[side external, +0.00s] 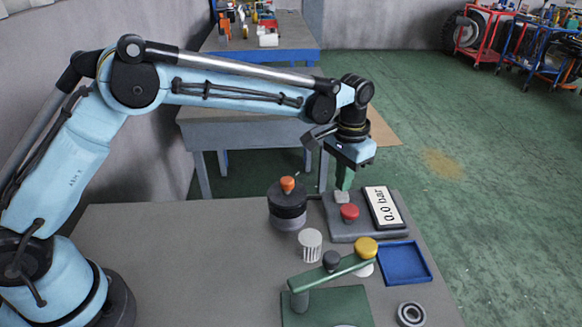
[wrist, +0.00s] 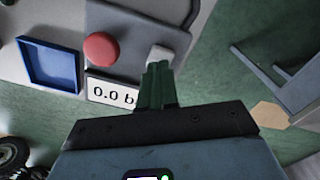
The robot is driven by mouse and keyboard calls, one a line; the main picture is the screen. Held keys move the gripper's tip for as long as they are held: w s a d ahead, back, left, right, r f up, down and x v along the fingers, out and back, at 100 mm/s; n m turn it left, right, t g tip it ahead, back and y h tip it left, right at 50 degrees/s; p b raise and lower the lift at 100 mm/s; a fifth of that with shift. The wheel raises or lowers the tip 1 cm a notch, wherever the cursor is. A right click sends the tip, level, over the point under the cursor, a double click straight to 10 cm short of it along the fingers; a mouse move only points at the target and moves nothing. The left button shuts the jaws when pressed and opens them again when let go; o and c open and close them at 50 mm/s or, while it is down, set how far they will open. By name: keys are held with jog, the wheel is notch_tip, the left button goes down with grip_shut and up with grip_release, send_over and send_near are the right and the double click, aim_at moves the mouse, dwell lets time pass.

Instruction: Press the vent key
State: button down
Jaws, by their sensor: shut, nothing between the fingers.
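A grey control panel (side external: 352,227) sits at the far right of the bench. It carries a red round button (side external: 349,212), a light grey key (side external: 341,197) and a display (side external: 383,206) reading "0.0 bar". No label marks which one is the vent key. My gripper (side external: 343,186) points down with its green fingers shut and empty, right at the grey key. In the wrist view the fingertips (wrist: 156,70) overlap the lower edge of the grey key (wrist: 160,55), with the red button (wrist: 101,49) to the left. I cannot tell whether they touch the key.
A black cylinder with an orange knob (side external: 287,186) stands left of the panel. A ribbed white cylinder (side external: 311,245), a green lever press (side external: 325,275), a blue tray (side external: 404,263) and a metal ring (side external: 411,314) are nearer. The bench's left middle is clear.

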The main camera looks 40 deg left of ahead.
jog(key=shift+r, duration=2.55)
jog(key=s+a+r+n+t, duration=0.2)
jog(key=s+a+r+t, duration=0.2)
jog(key=s+a+r, duration=0.5)
jog(key=s+a+f+t, duration=0.1)
jog(key=s+a+f, duration=0.1)
jog(key=s, duration=0.4)
jog(key=s+a+f+n+t, duration=0.1)
jog(key=s+a+f+t, duration=0.1)
jog(key=s, duration=0.4)
jog(key=shift+a+f, duration=0.8)
jog(key=shift+a, duration=0.6)
